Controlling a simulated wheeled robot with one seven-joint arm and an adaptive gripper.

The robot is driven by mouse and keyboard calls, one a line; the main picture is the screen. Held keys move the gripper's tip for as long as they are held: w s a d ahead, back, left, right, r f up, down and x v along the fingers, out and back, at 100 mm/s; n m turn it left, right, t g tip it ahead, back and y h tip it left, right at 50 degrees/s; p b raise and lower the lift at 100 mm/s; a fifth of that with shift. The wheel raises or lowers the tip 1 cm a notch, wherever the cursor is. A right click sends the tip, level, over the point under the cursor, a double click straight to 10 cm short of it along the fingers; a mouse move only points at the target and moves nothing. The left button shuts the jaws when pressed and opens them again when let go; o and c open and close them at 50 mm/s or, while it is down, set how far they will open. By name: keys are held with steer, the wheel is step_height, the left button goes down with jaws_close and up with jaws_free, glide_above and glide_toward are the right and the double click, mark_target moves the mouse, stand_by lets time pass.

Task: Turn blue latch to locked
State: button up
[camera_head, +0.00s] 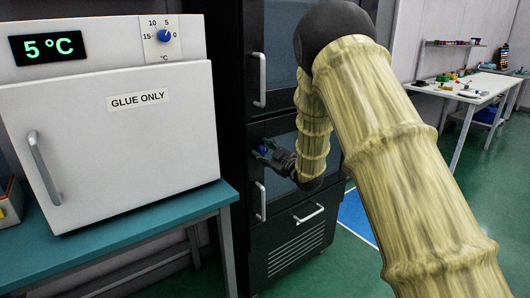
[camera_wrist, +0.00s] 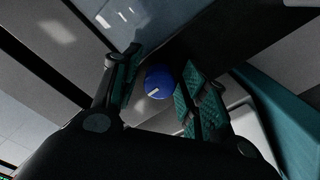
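The blue latch (camera_wrist: 159,82) is a round blue knob with a short white mark on its face. In the wrist view it sits between the two fingers of my gripper (camera_wrist: 158,88). The fingers have teal ridged pads and stand apart, with a gap on the left of the knob; the right pad is close to its edge, and I cannot tell whether it touches. In the head view the latch (camera_head: 263,149) is a small blue spot on the dark cabinet, partly covered by my gripper (camera_head: 264,152).
The black cabinet (camera_head: 290,225) has glass doors and metal handles. A white "GLUE ONLY" fridge (camera_head: 110,150) showing 5 °C, with its own blue dial (camera_head: 165,36), stands on a teal bench (camera_head: 120,238) at left. A white table (camera_head: 470,88) with small items is at far right.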

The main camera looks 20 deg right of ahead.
steer(key=shift+s, duration=0.1)
steer(key=v, duration=1.1)
steer(key=shift+s+d, duration=0.15)
steer(key=shift+s, duration=0.25)
